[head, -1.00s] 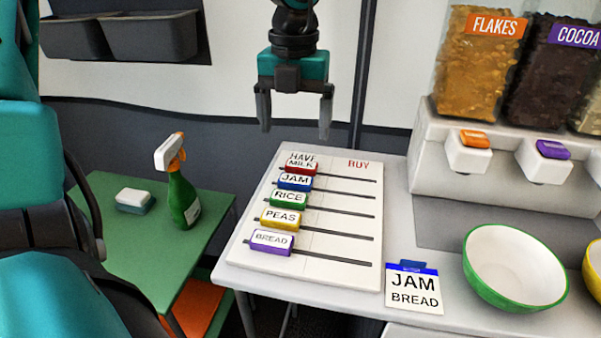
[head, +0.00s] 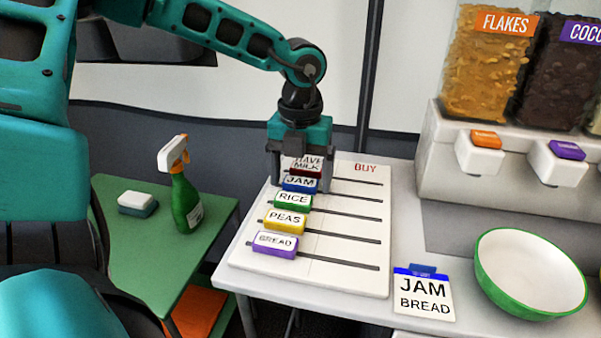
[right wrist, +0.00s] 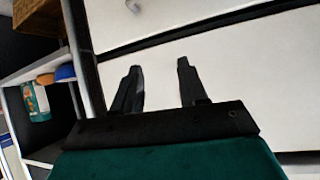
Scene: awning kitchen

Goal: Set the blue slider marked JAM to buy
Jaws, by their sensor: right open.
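The blue JAM slider (head: 299,184) sits at the left end of its slot on the white board (head: 340,278). The red BUY label (head: 365,168) is at the board's top right, and the HAVE label is at the top left. My left gripper (head: 300,186) is open over the upper left of the board, with one finger at each side of the JAM slider. I cannot tell whether the fingers touch it. The red MILK slider (head: 305,172) is partly hidden behind the gripper. My right gripper (right wrist: 157,70) is open and empty in the right wrist view, before white panels.
The RICE (head: 293,202), PEAS (head: 285,221) and BREAD (head: 275,244) sliders are also at the left. A JAM/BREAD card (head: 424,292) and green bowl (head: 530,272) are right of the board. A spray bottle (head: 184,200) stands on the green table at left.

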